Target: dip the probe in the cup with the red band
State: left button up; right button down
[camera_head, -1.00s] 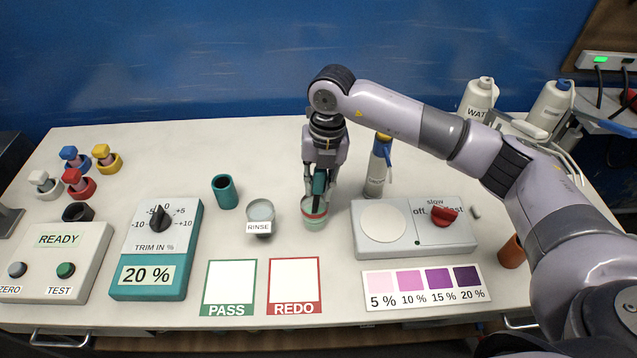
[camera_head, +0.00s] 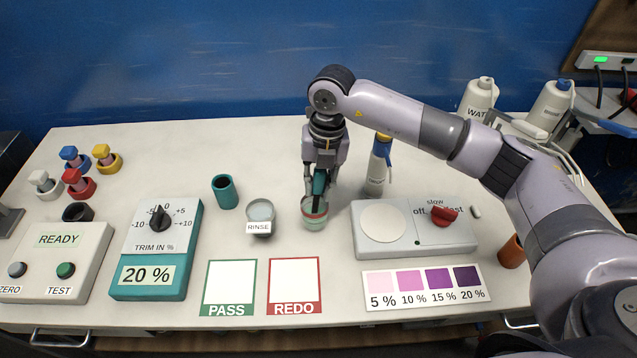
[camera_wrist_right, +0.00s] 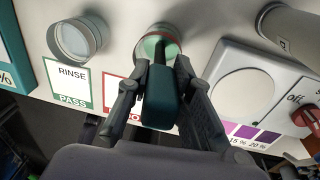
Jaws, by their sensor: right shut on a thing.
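The cup with the red band (camera_head: 314,219) stands on the table right of the rinse cup and holds a pale green liquid. My right gripper (camera_head: 319,188) is above it, shut on the teal probe (camera_head: 320,183). The probe points down, and its dark lower end is inside the cup's mouth. In the right wrist view the teal probe body (camera_wrist_right: 159,97) sits between the fingers, with its dark tip over the cup (camera_wrist_right: 150,48). How deep the tip reaches is hard to tell. My left gripper is not in view.
The rinse cup (camera_head: 261,213) stands just left. A teal holder (camera_head: 225,192) is further left. A stirrer plate (camera_head: 416,229) with a red knob is close on the right. A bottle (camera_head: 377,170) stands behind. PASS (camera_head: 229,283) and REDO (camera_head: 294,281) cards lie in front.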

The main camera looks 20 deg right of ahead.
jog(key=shift+r+p, duration=3.3)
jog(key=shift+r, duration=2.25)
